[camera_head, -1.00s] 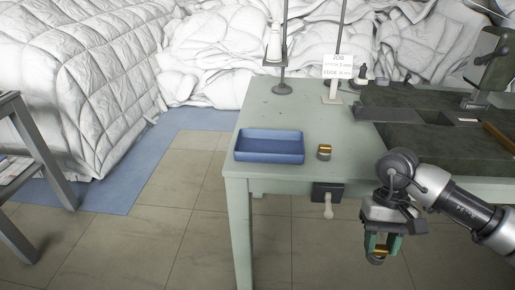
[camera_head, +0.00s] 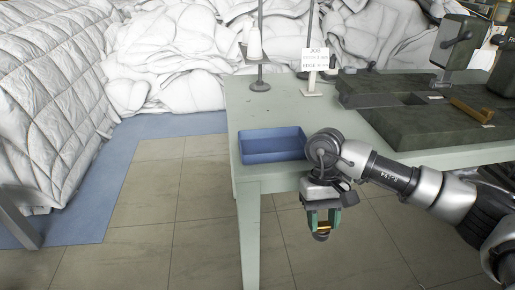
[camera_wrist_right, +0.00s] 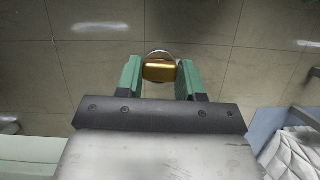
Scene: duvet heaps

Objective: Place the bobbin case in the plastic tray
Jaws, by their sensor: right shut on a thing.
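My right gripper (camera_head: 322,222) is shut on a small round metal piece with a gold band, which looks like the bobbin case (camera_head: 322,236). In the right wrist view the bobbin case (camera_wrist_right: 160,70) sits between the two green fingers (camera_wrist_right: 160,80), with bare floor behind it. The gripper points down in front of the table's front edge, lower right of the tray in the picture. The blue plastic tray (camera_head: 272,157) lies on the table near its front left corner and looks empty. My left gripper is not in view.
The pale green table (camera_head: 245,105) has a dark machine bed (camera_head: 420,120) at right. A JOB sign (camera_head: 315,60) and a stand with a white spool (camera_head: 255,42) are at the back. White duvet heaps (camera_head: 170,60) lie behind and left. Tiled floor is clear in front.

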